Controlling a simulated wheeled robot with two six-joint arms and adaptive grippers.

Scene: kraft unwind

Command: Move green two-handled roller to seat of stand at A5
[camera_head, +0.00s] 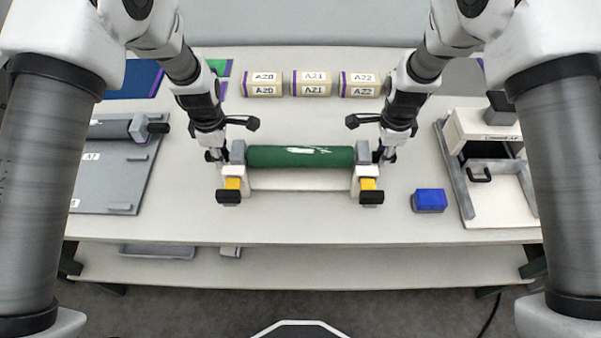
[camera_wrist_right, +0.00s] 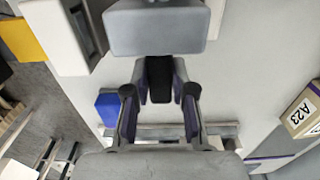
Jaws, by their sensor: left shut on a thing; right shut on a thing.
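The green two-handled roller (camera_head: 300,157) lies level across the white stand (camera_head: 300,181) in the middle of the table, with a grey block at each end. Whether it rests in the seats or hangs just above them I cannot tell. No A5 label is readable on the stand. My left gripper (camera_head: 220,154) is shut at the roller's left end; its grip is partly hidden. My right gripper (camera_head: 381,154) is at the right end. In the right wrist view, my right gripper (camera_wrist_right: 160,92) is shut on the black handle (camera_wrist_right: 159,76) below the grey end block (camera_wrist_right: 158,30).
Yellow blocks with black knobs (camera_head: 369,190) are at the stand's front. A blue block (camera_head: 429,200) and a white-and-grey device (camera_head: 497,195) stand to the right. A grey board (camera_head: 115,190) with a dark roller (camera_head: 105,130) is left. Boxes A20, A21 (camera_head: 313,84) and A22 stand behind.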

